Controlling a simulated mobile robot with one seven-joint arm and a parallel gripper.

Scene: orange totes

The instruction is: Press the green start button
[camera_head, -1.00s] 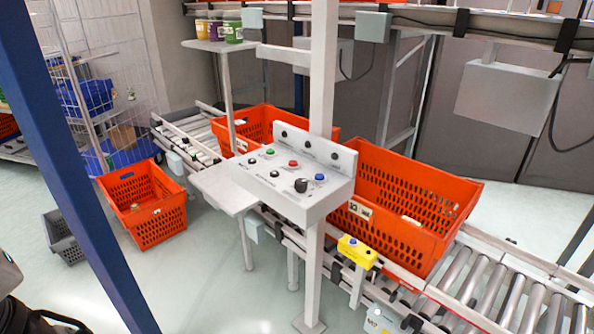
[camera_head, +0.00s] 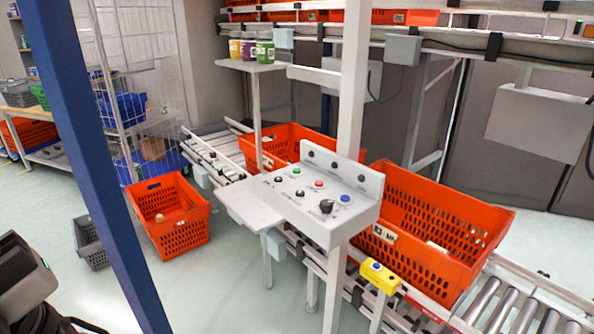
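The green button (camera_head: 296,170) is a small round button on the sloped top of a white control panel (camera_head: 262,190). It sits in the upper row, left of a red button (camera_head: 319,184) and a blue button (camera_head: 345,198). Black buttons and a larger black knob (camera_head: 326,206) are in front of that row. Nothing covers the green button. A dark grey part of my arm (camera_head: 25,280) shows at the lower left, well apart from the panel. My fingertips are not visible.
A white post (camera_head: 352,95) rises behind the panel. Orange totes stand on the roller conveyor (camera_head: 505,315) behind it. A yellow button box (camera_head: 380,276) is at its lower right. A blue post (camera_head: 95,160) crosses the left side. An orange basket (camera_head: 180,232) stands on the floor.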

